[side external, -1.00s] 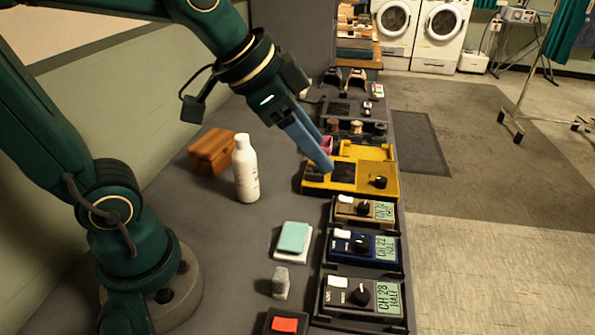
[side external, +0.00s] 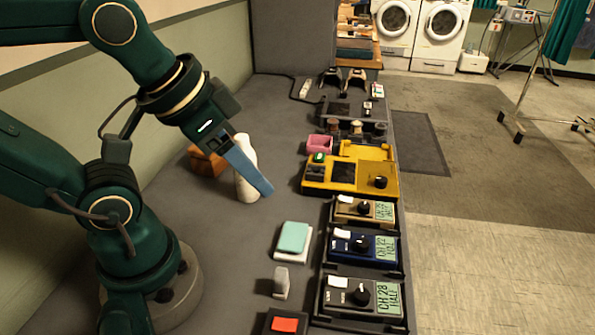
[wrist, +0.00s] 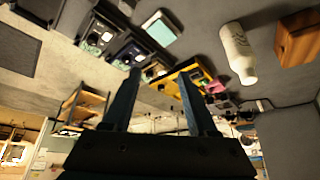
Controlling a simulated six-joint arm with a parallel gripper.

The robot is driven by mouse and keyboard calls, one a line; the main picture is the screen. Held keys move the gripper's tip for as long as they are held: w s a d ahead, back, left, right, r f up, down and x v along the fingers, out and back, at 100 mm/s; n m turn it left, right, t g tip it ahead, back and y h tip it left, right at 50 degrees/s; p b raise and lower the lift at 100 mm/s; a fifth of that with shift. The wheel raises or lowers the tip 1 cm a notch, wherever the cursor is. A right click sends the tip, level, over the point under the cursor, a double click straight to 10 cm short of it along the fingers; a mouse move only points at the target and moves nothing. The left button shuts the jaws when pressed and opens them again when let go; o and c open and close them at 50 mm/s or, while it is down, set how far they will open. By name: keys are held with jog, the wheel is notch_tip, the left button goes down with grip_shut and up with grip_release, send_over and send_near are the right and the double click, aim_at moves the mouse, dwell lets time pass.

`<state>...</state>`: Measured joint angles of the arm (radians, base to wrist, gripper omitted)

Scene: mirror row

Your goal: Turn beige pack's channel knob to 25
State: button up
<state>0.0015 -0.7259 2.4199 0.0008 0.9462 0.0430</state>
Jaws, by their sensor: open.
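The beige pack (side external: 351,216) sits in a black cradle at the right edge of the bench, between the yellow device and the blue pack. Its dark channel knob (side external: 363,208) is left of a green display (side external: 384,210) whose figures are too small to read. In the wrist view the beige pack (wrist: 154,71) shows small, partly behind a finger. My gripper (side external: 267,190) is open and empty, in the air over the bench, well left of the beige pack. Both fingers show apart in the wrist view (wrist: 162,84).
A blue pack (side external: 347,249) reading CH 22 and a dark pack (side external: 340,299) reading CH 28 stand nearer. A yellow device (side external: 378,168) stands behind. A white bottle (side external: 247,187) stands close to my gripper, partly hidden. A teal-topped block (side external: 293,238) lies left of the packs.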

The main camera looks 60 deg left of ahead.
dwell(0.3)
jog(key=m+g+h, duration=0.2)
jog(key=m+h, duration=0.1)
jog(key=m, duration=0.4)
send_over(364, 205)
jog(key=s+a, duration=0.2)
jog(key=f, duration=0.7)
jog(key=shift+d+f, duration=0.2)
jog(key=shift+f, duration=0.9)
jog(key=shift+x, duration=2.1)
